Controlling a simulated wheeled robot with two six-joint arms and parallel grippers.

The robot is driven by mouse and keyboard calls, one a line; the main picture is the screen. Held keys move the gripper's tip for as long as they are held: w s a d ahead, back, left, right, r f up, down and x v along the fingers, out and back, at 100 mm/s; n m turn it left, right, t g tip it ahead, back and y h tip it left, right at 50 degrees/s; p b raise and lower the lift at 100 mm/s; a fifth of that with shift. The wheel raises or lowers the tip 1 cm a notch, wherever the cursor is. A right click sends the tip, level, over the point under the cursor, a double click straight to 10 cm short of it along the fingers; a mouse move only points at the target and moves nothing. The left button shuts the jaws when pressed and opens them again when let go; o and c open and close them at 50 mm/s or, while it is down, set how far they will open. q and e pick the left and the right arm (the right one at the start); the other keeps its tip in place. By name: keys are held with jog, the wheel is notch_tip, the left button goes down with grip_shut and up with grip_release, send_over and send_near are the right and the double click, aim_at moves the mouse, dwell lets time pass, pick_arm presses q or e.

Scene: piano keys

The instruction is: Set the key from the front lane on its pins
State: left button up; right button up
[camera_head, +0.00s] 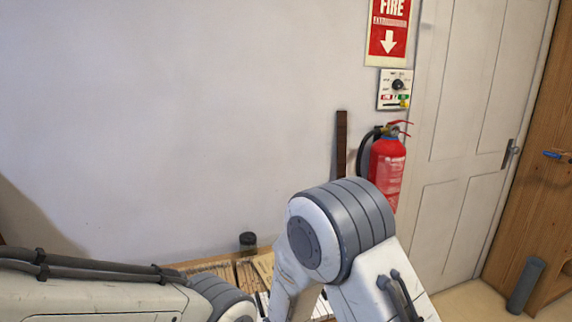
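Part of a wooden piano keyboard frame (218,268) with pale keys shows at the bottom of the head view. It is mostly hidden behind my two arms. My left arm comes in from the lower left and my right arm rises large in the lower middle. Neither gripper is in the picture. I cannot pick out the front lane, its key or the pins.
A small dark cylinder (248,241) stands at the back of the keyboard, near the wall. A red fire extinguisher (387,168) hangs beside a white door (465,130). A dark grey cylinder (526,284) stands on the floor at the right.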

jog(key=shift+f+b, duration=0.3)
jog(key=shift+f, duration=0.2)
grip_shut()
dwell(1.4)
